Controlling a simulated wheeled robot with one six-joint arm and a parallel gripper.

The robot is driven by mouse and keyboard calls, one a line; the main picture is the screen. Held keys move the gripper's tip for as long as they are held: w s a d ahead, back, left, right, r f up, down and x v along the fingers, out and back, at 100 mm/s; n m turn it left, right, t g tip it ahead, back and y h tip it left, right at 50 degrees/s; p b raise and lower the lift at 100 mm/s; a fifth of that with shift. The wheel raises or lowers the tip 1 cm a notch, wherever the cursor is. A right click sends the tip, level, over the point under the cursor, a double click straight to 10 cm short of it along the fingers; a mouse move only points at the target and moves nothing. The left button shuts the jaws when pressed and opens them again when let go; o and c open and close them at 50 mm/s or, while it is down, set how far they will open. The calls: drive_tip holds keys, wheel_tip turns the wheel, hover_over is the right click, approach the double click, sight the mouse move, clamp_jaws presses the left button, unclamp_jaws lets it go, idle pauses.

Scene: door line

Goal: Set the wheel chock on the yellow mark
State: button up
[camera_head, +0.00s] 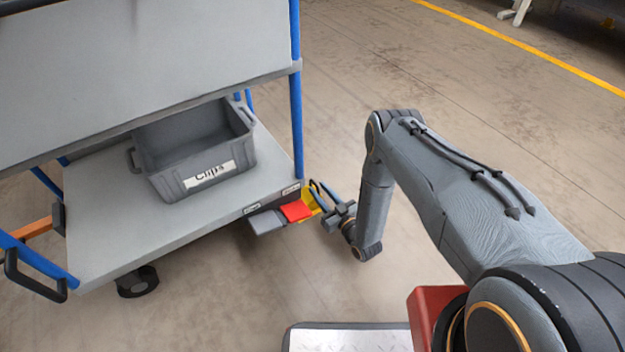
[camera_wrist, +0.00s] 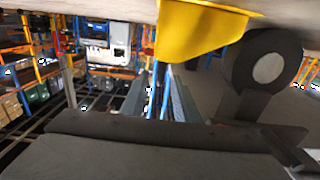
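The yellow wheel chock (camera_head: 309,198) shows in the head view beside the cart's lower right corner, partly covered by my gripper. In the wrist view, a yellow block (camera_wrist: 200,32) fills the top middle, close to the camera. My gripper (camera_head: 324,197) is low, right at the chock, with its fingers pointing toward the cart. The frames do not show clearly whether the fingers touch or hold the chock. The cart's dark wheel (camera_wrist: 264,67) with a pale hub is beside the chock in the wrist view. I cannot make out the yellow mark by the cart.
The cart (camera_head: 120,225) has blue posts and carries a grey bin (camera_head: 210,178) labelled "Clips". A red pedal (camera_head: 296,211) and a grey pedal (camera_head: 265,222) stick out under its edge. A yellow floor line (camera_head: 530,47) runs at the upper right. Floor between is clear.

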drive_tip(key=shift+v, duration=1.15)
drive_tip(key=shift+p, duration=0.3)
